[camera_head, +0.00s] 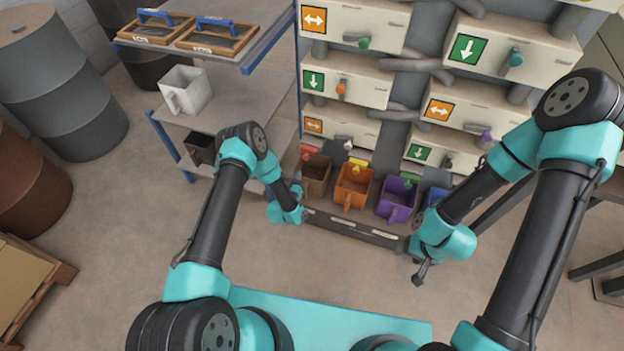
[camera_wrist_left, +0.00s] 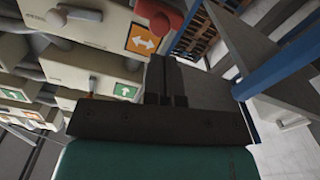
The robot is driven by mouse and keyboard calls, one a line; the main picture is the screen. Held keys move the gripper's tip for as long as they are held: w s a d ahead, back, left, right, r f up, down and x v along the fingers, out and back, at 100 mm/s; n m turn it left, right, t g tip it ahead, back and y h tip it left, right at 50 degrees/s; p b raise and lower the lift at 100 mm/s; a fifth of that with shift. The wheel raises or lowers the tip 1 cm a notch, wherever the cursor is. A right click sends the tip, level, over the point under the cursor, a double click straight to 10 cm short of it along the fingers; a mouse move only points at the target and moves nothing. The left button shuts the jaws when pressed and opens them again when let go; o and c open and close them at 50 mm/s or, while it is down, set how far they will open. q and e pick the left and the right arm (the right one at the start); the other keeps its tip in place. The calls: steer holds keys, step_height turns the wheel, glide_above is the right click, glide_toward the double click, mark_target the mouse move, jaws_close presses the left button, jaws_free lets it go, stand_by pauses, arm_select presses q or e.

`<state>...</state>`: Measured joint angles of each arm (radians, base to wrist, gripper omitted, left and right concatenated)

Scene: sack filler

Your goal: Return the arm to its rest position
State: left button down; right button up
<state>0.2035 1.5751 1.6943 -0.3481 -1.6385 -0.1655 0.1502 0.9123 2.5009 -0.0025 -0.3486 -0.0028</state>
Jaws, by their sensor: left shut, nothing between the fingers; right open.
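My left arm reaches forward from the lower left in the head view. Its gripper (camera_head: 299,190) is beside the brown bin at the left end of the bin row, and its fingers are small there. In the left wrist view the two fingers (camera_wrist_left: 166,82) are together with nothing between them. My right arm comes in from the right. Its gripper (camera_head: 421,274) is open and empty, pointing down over the floor in front of the bin row's right end.
Brown (camera_head: 316,177), orange (camera_head: 353,187) and purple (camera_head: 398,200) bins and a partly hidden blue bin (camera_head: 435,197) stand below the cream dispenser boxes (camera_head: 345,82). A blue-framed shelf (camera_head: 230,120) with a white jug (camera_head: 186,91) stands left. Open floor lies in front.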

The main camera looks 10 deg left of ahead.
arm_select(q)
steer(key=shift+s+a, duration=0.15)
steer(key=shift+s, duration=0.85)
steer(key=shift+r, duration=0.1)
steer(key=s+a+r+g, duration=0.1)
steer(key=s+r+g, duration=0.3)
steer(key=s, duration=0.5)
steer(key=s+a+r+g, duration=0.1)
steer(key=s+r+g, duration=0.3)
steer(key=s+g, duration=0.3)
steer(key=s+a+r+n+g+h, duration=0.1)
steer(key=s+r+g, duration=0.4)
steer(key=s, duration=0.7)
steer(key=shift+s+g, duration=0.15)
steer(key=shift+g, duration=0.35)
